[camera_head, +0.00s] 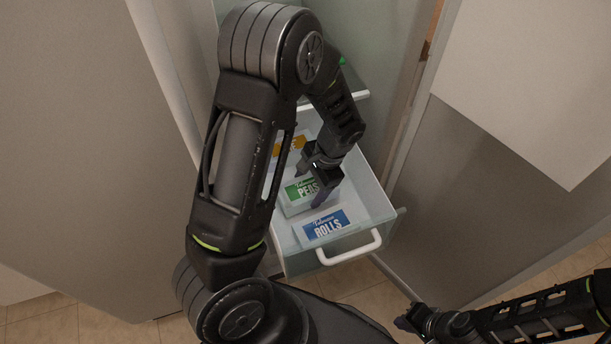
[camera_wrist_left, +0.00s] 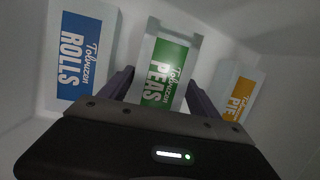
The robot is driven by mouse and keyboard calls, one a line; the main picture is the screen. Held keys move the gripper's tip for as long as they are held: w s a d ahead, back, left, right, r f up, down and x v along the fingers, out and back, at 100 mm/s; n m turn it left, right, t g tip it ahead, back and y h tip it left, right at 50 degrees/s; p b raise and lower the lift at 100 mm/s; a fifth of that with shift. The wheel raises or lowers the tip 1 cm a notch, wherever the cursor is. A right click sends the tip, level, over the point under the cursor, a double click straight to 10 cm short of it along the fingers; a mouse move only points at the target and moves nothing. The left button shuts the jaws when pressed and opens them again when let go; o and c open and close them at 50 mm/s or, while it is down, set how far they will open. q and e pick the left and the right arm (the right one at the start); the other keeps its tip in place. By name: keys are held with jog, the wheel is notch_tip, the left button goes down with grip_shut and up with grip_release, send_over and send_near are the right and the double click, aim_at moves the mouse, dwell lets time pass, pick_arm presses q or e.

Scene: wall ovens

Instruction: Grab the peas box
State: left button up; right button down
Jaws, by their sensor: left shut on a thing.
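The peas box (camera_head: 297,192), white with a green label, lies in the open drawer between two other boxes. It also shows in the left wrist view (camera_wrist_left: 166,68), between the two fingers. My left gripper (camera_head: 311,187) reaches down into the drawer and is shut on the peas box, with one finger on each side of it. The fingers and hand cover part of the box. My right gripper (camera_head: 408,322) is at the bottom right, outside the drawer, and its fingers are too unclear to tell open from shut.
A rolls box (camera_head: 325,227) with a blue label lies at the drawer's front, close to the peas box. A pie box (camera_wrist_left: 238,92) with an orange label lies on the other side. The white drawer (camera_head: 377,196) has a front handle (camera_head: 349,250). Walls stand close on both sides.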

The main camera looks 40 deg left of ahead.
notch_tip(320, 180, up, 12)
jog(key=p, duration=1.1)
jog(key=shift+f, duration=0.15)
jog(key=shift+p, duration=0.35)
